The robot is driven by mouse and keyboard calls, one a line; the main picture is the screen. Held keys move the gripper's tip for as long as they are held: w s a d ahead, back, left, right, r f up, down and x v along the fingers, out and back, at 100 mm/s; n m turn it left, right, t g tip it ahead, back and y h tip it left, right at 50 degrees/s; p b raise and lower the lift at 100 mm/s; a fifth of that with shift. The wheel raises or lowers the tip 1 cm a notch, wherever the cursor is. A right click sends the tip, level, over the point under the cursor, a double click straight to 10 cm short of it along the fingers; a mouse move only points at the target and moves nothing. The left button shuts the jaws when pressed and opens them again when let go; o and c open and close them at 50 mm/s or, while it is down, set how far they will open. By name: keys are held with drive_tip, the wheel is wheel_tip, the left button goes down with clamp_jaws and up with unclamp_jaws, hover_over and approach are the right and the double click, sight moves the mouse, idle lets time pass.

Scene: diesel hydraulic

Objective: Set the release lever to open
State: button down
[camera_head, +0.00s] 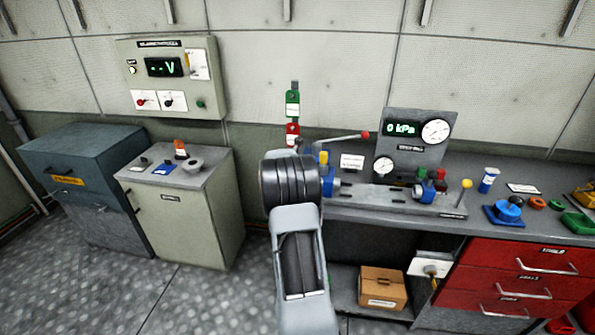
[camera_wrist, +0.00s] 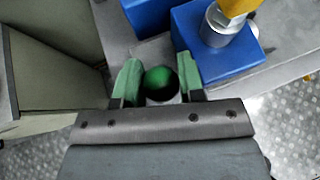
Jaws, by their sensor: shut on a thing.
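In the wrist view my gripper (camera_wrist: 157,72) is shut around a green ball knob (camera_wrist: 158,84), with a green jaw pad on either side. I take this knob to be the release lever's end; no label on it is readable. It stands over the grey end of the bench rig, beside a blue block. In the head view my arm hides the knob and most of the gripper, at the left end of the rig (camera_head: 395,196). The lever's angle cannot be told.
A blue block (camera_wrist: 248,55) with a yellow-topped fitting (camera_wrist: 222,22) stands close right of the jaws. On the rig are a red-tipped lever (camera_head: 345,138) and a yellow-knobbed lever (camera_head: 466,184). The gauge panel (camera_head: 417,140) reads 0 kPa. A beige cabinet (camera_head: 190,210) stands left.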

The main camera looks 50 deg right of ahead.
drive_tip(key=shift+w+d+r, duration=0.1)
drive_tip(key=shift+w+d, duration=0.15)
drive_tip(key=shift+d, duration=0.1)
drive_tip(key=shift+w+d, duration=0.1)
idle(0.3)
drive_tip(key=c, duration=0.8)
unclamp_jaws()
drive_tip(key=shift+o, duration=0.2)
drive_tip(key=b+v, duration=0.1)
drive_tip(key=v, duration=1.2)
drive_tip(key=shift+a, duration=0.4)
drive_tip(key=shift+r, duration=0.1)
